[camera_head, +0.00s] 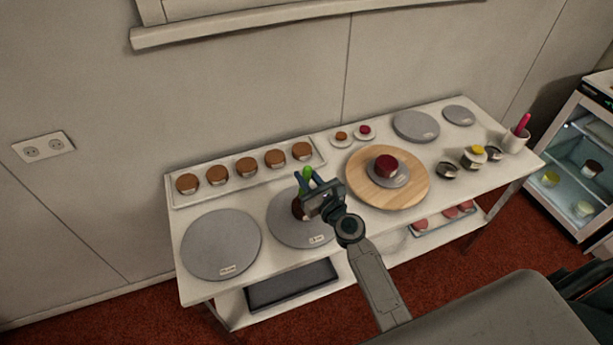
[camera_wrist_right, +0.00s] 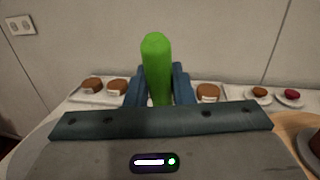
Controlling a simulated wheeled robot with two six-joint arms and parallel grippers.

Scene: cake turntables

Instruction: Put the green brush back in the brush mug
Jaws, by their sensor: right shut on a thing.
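My right gripper (camera_head: 312,184) is shut on the green brush (camera_head: 307,173), above the grey turntable in the front middle of the table. In the right wrist view the brush's green end (camera_wrist_right: 157,65) stands up between the two blue fingers (camera_wrist_right: 157,88). The brush's lower end is hidden. The white brush mug (camera_head: 513,143) stands at the right end of the table, well away from the gripper, with a pink-red brush (camera_head: 522,124) in it. My left gripper is not in view.
A brown cake, partly hidden by the gripper, sits on the turntable (camera_head: 283,224). Between gripper and mug are a wooden board (camera_head: 412,191) bearing a dark red cake (camera_head: 386,166), small dark bowls (camera_head: 447,170) and a yellow-topped jar (camera_head: 474,157). A tray (camera_head: 248,183) of brown cakes lies behind.

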